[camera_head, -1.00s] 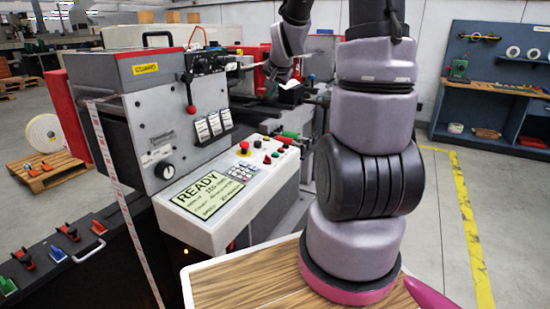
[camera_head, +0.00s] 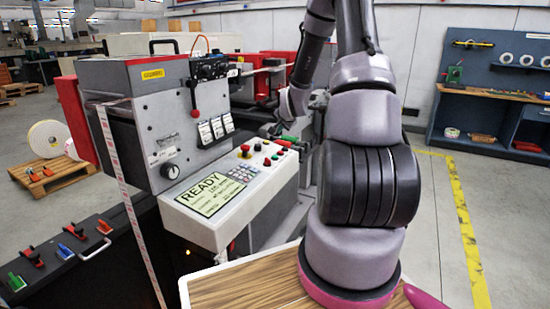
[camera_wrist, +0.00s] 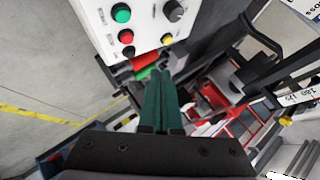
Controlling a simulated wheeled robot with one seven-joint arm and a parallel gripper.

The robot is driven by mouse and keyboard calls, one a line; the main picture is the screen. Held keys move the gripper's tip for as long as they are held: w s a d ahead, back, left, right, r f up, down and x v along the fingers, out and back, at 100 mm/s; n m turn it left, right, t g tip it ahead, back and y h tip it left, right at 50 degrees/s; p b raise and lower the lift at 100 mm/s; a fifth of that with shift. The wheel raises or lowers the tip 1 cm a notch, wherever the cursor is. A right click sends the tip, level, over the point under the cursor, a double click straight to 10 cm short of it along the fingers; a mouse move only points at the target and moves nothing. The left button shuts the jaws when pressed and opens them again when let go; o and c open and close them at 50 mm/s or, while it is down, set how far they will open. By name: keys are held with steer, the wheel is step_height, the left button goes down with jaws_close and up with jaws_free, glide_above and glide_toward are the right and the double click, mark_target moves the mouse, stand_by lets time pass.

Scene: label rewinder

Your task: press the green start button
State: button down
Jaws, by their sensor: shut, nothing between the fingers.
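The green start button (camera_head: 267,162) is on the sloped white control panel (camera_head: 235,205), beside a red button (camera_head: 275,157). In the wrist view the green button (camera_wrist: 122,14) is near the top, above a red button (camera_wrist: 126,36), with a black knob (camera_wrist: 174,10) to its right. My gripper (camera_wrist: 160,74) is shut and empty, its dark green fingers pressed together. In that view its tips appear below the panel's edge, apart from the green button. In the head view my gripper (camera_head: 272,131) is small, near the panel's far end.
A lit READY screen (camera_head: 209,194) and a keypad (camera_head: 242,173) are on the panel's near part. A red mushroom button (camera_head: 245,148) is close by. The grey machine housing (camera_head: 165,120) stands left of the panel. A wooden top (camera_head: 245,285) is in front.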

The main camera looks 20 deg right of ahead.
steer(key=shift+f, duration=0.1)
glide_above(275, 160)
steer(key=shift+s+d+f, duration=0.1)
steer(key=shift+f, duration=2.05)
steer(key=shift+d+f, duration=0.1)
steer(key=shift+f, duration=2.05)
steer(key=shift+f, duration=0.4)
steer(key=shift+a+f, duration=0.1)
steer(key=shift+f, duration=0.35)
steer(key=shift+r, duration=0.9)
steer(key=shift+s+d+r, duration=0.15)
steer(key=shift+d+r, duration=0.05)
steer(key=shift+r, duration=1.05)
steer(key=shift+s+d+r, duration=0.15)
steer(key=shift+r, duration=1.05)
